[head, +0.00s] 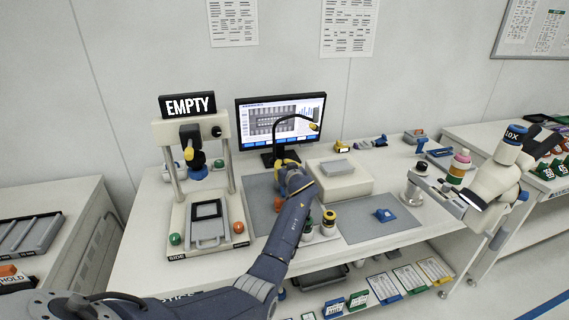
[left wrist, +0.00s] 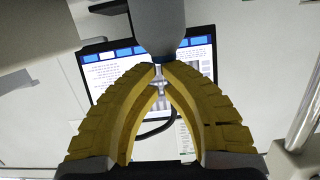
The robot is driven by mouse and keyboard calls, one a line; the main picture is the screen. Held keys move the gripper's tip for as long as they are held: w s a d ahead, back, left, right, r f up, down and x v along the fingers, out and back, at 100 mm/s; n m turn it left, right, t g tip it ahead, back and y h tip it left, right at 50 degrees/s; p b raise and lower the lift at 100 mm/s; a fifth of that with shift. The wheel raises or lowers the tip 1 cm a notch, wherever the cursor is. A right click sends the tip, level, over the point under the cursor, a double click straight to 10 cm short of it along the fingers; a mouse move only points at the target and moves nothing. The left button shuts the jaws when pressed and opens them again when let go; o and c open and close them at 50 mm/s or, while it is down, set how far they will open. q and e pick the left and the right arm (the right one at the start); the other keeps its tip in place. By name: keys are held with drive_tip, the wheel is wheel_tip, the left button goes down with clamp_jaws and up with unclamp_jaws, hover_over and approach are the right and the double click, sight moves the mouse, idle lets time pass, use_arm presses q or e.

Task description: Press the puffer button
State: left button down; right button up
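I cannot single out a labelled puffer button. A bonder-like stand (head: 180,222) under an EMPTY sign (head: 188,105) has a red knob (head: 239,227) and a green knob (head: 175,239) on its base. My left gripper (head: 284,166) is over the grey mat, right of the stand and in front of the monitor. A grey cylinder with a blue end (left wrist: 160,28) is close to the fingertips there; contact cannot be told. My right gripper is not in view.
A monitor (head: 258,122) and a black gooseneck with a yellow end (head: 314,126) stand behind my gripper. A white box (head: 340,186) and small bottles (head: 328,221) are close by. The right mat (head: 365,228) is mostly clear.

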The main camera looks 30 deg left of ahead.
use_arm(q)
drive_tip(key=r, duration=0.4)
drive_tip(key=shift+w+d+r, duration=0.1)
drive_tip(key=shift+d, duration=0.15)
drive_tip(key=v, duration=1)
drive_tip(key=shift+a, duration=0.1)
